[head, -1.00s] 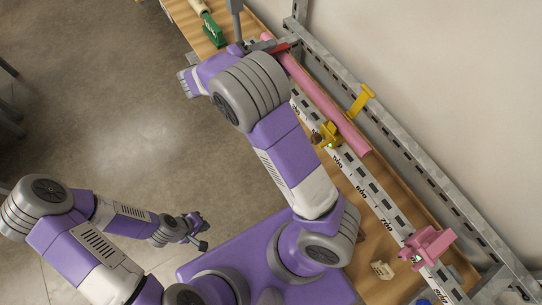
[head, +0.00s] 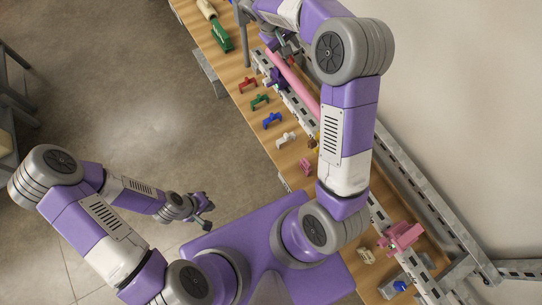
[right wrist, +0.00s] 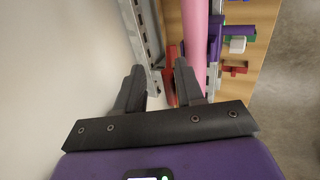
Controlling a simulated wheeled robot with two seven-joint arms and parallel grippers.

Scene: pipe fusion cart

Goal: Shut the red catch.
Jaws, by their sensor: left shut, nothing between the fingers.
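The red catch (right wrist: 171,72) shows in the right wrist view as a narrow red bar beside the pink pipe (right wrist: 196,22), partly hidden by a finger. I cannot tell whether it is touched. My right gripper (right wrist: 158,80) is open, its two dark fingers apart, with the red bar between them near the right finger. In the head view my right gripper (head: 287,45) is over the far end of the pink pipe (head: 297,85), and the catch is not clear there. My left gripper (head: 204,213) is shut and empty over the floor, far from the catch.
A purple clamp (head: 277,78) is beside the pipe. Red, green, blue and white clips (head: 285,140) line the wooden bench. A pink clamp (head: 401,236) sits on the near rail. A slotted metal frame (head: 410,190) runs along the wall.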

